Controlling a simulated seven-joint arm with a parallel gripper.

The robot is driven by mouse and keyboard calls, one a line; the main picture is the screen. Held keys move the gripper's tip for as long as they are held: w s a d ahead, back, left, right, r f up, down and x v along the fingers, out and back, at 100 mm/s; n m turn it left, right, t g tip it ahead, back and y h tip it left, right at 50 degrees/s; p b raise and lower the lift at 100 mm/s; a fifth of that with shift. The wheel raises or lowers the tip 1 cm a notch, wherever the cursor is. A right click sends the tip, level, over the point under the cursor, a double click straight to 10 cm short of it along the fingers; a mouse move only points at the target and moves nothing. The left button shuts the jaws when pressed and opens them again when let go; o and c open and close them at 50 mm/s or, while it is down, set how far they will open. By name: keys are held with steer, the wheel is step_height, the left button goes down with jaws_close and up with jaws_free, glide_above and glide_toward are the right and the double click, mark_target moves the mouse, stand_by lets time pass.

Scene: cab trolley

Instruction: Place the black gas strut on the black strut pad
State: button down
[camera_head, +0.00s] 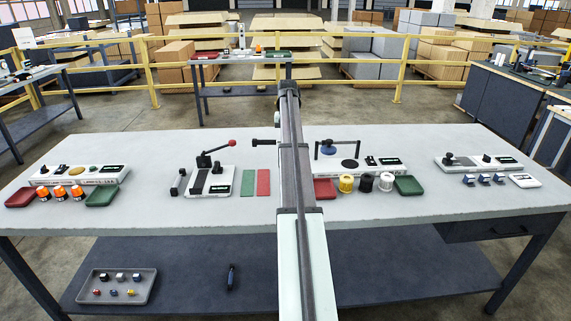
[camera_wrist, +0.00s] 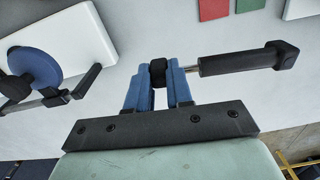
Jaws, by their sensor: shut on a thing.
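The black gas strut (camera_wrist: 238,63) is in my gripper (camera_wrist: 158,76), whose blue fingers are shut on its black end fitting. In the wrist view its silver rod and thick black body reach right to a black end block. In the head view its black end (camera_head: 264,142) sticks out left of my arm, above the table; the arm hides the gripper. I cannot clearly tell the black strut pad. A green pad (camera_head: 248,183) and a red pad (camera_head: 264,182) lie flat left of my arm; they also show at the wrist view's top edge.
Left of the pads stands a white base (camera_head: 212,182) with dark strips and a red-knobbed lever (camera_head: 231,143). Right of my arm are a frame with a blue disc (camera_head: 328,151), spools (camera_head: 366,183) and a green tray (camera_head: 408,186). The table front is mostly clear.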

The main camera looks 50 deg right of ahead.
steer(key=shift+n, duration=0.4)
steer(key=shift+w+d+f, duration=0.15)
steer(key=shift+f, duration=1.5)
steer(key=shift+w+d+f, duration=0.1)
steer(key=shift+d+f, duration=0.1)
steer(key=shift+f, duration=1.45)
steer(key=shift+w+d+f, duration=0.15)
steer(key=shift+f, duration=1.5)
steer(key=shift+f, duration=0.1)
steer(key=c, duration=1)
jaws_free()
step_height(320, 180, up, 12)
steer(key=shift+r, duration=0.1)
